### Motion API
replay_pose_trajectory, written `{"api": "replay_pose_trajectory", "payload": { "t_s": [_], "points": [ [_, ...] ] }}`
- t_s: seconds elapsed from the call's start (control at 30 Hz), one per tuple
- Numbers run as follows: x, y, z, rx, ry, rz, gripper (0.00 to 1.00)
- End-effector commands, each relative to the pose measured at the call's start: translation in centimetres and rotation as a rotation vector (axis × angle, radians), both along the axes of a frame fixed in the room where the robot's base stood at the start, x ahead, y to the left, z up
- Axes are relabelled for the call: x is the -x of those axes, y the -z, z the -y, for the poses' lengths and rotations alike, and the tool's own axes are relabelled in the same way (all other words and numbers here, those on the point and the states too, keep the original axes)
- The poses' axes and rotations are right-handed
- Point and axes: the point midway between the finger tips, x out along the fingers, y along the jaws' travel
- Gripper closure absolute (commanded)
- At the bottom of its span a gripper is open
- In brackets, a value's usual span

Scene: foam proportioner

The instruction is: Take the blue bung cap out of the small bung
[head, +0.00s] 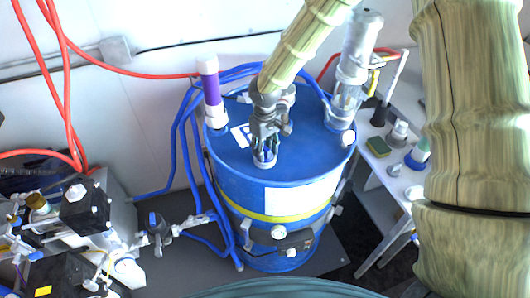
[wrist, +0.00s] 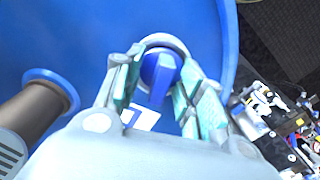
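The blue bung cap (wrist: 157,73) sits inside the pale ring of the small bung (wrist: 168,41) on top of the blue drum (head: 310,155). It has a raised blue grip. My gripper (wrist: 163,72) points down over the cap, with one finger on each side of it. The fingers are apart, and narrow gaps seem to show between them and the cap. In the head view my gripper (head: 265,150) is low over the front middle of the drum lid, and its fingers mostly hide the cap and bung.
A purple and white upright tube (head: 210,90) stands on the lid's left, and a clear-and-grey pump fitting (head: 350,85) on its right. Blue hoses (head: 185,135) run down the drum's left side. A side table (head: 378,180) holds a sponge (head: 377,147) and small parts.

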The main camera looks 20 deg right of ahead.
Motion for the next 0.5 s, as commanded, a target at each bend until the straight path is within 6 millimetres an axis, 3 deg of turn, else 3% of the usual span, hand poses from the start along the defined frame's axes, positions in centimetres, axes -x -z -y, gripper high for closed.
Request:
{"api": "replay_pose_trajectory", "payload": {
  "t_s": [0.17, 0.37, 0.5],
  "points": [
    [-0.01, 0.0, 0.0, 0.0, 0.0, 0.0, 0.63],
    [-0.01, -0.01, 0.0, 0.0, 0.0, 0.0, 0.99],
    [-0.01, -0.03, 0.0, 0.0, 0.0, 0.0, 1.0]
  ]
}}
